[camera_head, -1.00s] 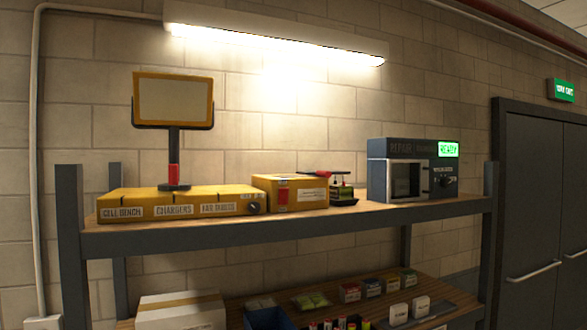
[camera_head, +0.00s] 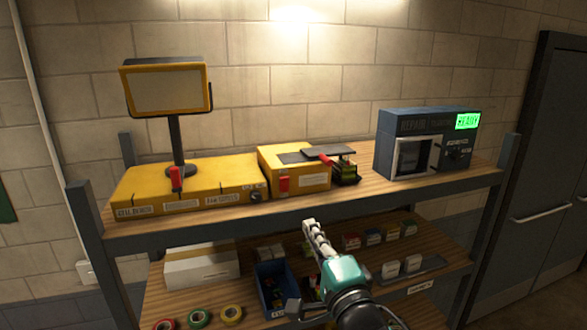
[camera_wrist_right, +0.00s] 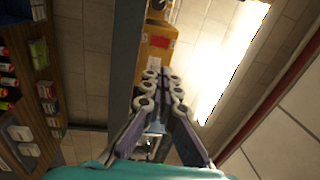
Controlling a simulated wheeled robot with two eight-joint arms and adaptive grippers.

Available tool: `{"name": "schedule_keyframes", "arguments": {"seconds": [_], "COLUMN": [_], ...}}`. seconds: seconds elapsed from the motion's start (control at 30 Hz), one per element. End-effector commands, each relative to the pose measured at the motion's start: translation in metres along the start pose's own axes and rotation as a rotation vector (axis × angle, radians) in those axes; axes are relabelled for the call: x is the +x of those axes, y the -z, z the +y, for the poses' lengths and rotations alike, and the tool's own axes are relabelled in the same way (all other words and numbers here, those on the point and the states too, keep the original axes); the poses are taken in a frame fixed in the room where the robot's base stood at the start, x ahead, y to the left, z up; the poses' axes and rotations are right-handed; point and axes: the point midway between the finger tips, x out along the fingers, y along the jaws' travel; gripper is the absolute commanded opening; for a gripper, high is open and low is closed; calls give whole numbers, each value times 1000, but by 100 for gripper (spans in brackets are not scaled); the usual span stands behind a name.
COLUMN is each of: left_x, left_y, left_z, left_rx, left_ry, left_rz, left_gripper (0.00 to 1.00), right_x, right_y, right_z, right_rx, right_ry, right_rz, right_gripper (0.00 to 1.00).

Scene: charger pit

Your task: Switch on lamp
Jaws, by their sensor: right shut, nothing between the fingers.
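A yellow-framed lamp (camera_head: 168,90) stands on a black post at the left of the shelf; its panel looks dull beige, not glowing. The post rises from a long yellow charger box (camera_head: 190,190). A red lever (camera_head: 177,178) stands up at that box, in front of the post's foot. My right gripper (camera_head: 309,225) is shut and empty, in front of the shelf's front edge, right of and lower than the lever. In the right wrist view its fingers (camera_wrist_right: 162,78) are together, with a yellow box (camera_wrist_right: 155,45) beyond them. My left gripper is not in view.
A smaller yellow box (camera_head: 295,170) with a red tab and a dark device with a flat top (camera_head: 318,155) stand right of the charger box. A repair machine (camera_head: 425,140) with a green display is further right. The lower shelf holds tape rolls (camera_head: 198,318) and a blue bin (camera_head: 275,285).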

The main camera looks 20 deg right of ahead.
Motion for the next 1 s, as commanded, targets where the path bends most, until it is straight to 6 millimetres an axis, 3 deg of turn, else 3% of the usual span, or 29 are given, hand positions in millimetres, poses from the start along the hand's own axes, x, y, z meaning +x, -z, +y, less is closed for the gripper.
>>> {"name": "schedule_keyframes", "arguments": {"seconds": [0.1, 0.57, 1.0], "left_x": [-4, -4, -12], "left_y": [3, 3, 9], "left_z": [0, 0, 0], "left_rx": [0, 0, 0], "left_ry": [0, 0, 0], "left_rz": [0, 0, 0], "left_gripper": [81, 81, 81], "right_x": [1, 6, 76], "right_y": [-2, -2, -3], "right_z": [-10, -10, -12], "right_rx": [25, 29, 29], "right_ry": [15, 15, 15], "right_rz": [-9, -9, -10], "right_gripper": [0, 0, 0]}}
